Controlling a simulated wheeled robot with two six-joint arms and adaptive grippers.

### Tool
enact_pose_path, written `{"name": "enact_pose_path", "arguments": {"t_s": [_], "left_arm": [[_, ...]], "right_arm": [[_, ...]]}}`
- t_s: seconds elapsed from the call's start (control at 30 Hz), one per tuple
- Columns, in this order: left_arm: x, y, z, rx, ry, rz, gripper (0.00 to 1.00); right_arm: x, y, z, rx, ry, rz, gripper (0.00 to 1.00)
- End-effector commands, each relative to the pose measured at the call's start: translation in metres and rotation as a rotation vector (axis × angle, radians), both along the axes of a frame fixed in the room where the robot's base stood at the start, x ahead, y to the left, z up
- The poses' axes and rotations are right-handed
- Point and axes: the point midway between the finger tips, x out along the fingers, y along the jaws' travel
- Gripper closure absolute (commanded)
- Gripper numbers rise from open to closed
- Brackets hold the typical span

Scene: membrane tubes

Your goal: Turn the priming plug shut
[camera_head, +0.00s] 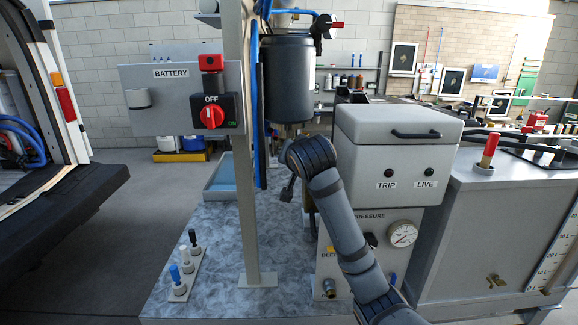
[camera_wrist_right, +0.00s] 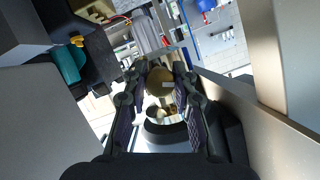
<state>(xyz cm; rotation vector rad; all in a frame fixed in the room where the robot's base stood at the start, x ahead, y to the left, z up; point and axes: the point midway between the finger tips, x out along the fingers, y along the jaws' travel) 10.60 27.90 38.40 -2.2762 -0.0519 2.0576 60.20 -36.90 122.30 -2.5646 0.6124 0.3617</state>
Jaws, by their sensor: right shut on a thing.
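In the right wrist view a round brass-coloured piece, seemingly the priming plug (camera_wrist_right: 157,80), sits between the fingertips of my right gripper (camera_wrist_right: 160,72). The fingers are closed on its two sides. A light mark shows on its face. In the head view my right arm reaches up from the bottom right, and its gripper (camera_head: 289,188) is by the grey equipment box, below a dark cylinder (camera_head: 288,82). The plug cannot be made out there, hidden by my arm and wrist. My left gripper is in neither view.
A grey post (camera_head: 246,200) stands left of my gripper, with a battery switch panel (camera_head: 150,85) on it. Right are the TRIP/LIVE box (camera_head: 392,155), a pressure gauge (camera_head: 402,234) and a large tank (camera_head: 500,225).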

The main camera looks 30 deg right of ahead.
Motion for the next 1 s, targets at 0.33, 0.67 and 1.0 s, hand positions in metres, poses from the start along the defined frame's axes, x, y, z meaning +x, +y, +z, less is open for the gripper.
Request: {"name": "enact_pose_path", "arguments": {"t_s": [0.33, 0.67, 1.0], "left_arm": [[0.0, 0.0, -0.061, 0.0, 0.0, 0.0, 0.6], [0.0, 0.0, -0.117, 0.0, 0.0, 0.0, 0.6], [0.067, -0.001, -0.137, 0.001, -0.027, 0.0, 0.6]], "right_arm": [[-0.001, -0.002, -0.008, 0.276, -0.175, -0.003, 1.0], [-0.001, -0.001, -0.009, 0.547, -0.339, 0.0, 1.0], [-0.001, -0.001, -0.008, 0.805, -0.496, 0.0, 1.0]]}}
